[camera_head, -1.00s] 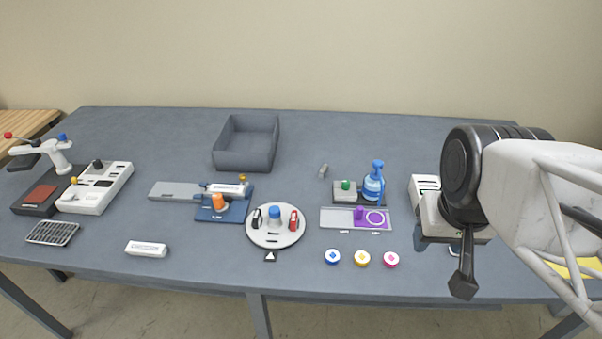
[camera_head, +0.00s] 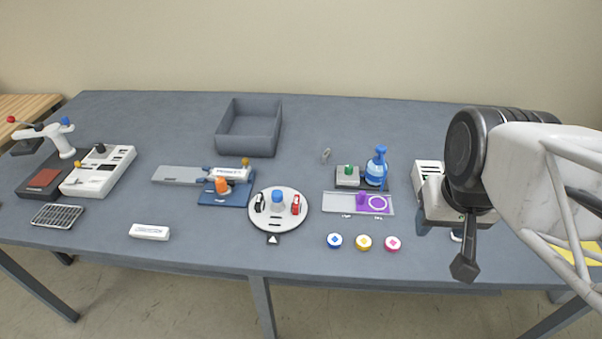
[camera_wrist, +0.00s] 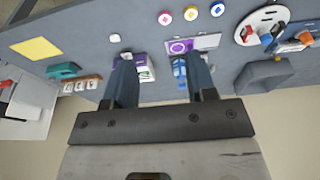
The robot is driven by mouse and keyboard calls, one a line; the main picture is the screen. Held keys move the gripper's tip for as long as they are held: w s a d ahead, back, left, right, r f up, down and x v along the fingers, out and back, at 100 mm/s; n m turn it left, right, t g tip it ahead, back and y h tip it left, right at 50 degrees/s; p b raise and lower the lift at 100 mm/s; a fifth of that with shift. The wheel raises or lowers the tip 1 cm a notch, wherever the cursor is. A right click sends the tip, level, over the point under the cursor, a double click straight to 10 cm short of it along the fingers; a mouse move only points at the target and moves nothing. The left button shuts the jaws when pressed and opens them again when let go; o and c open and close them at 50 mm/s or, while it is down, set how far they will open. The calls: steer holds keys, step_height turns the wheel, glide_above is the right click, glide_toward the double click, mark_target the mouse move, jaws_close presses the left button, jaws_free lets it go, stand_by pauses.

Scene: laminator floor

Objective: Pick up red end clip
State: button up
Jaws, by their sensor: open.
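The red end clip (camera_head: 296,204) stands on the right side of a round white turntable (camera_head: 279,223) near the front middle of the table. A black clip (camera_head: 260,203) stands on its left side and a blue knob (camera_head: 278,197) at its centre. In the wrist view the red clip (camera_wrist: 247,33) shows small at the upper right. My gripper (camera_head: 465,262) is over the right part of the table, well to the right of the turntable. In the wrist view its two fingers (camera_wrist: 157,80) are apart with nothing held between them.
Between my gripper and the turntable are a slide plate with a purple piece (camera_head: 342,203), a blue bottle (camera_head: 376,168) and several coloured round buttons (camera_head: 363,242). A blue fixture (camera_head: 222,196) is left of the turntable. A grey bin (camera_head: 249,142) stands behind.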

steer(key=o, duration=0.6)
steer(key=shift+o, duration=0.2)
steer(key=m+g, duration=0.3)
steer(key=m, duration=1.5)
glide_above(295, 201)
steer(key=f, duration=1.7)
steer(key=shift+d, duration=0.2)
steer(key=shift+w+a+f, duration=0.1)
steer(key=shift+a+f, duration=0.1)
steer(key=shift+f, duration=0.05)
steer(key=shift+f, duration=0.15)
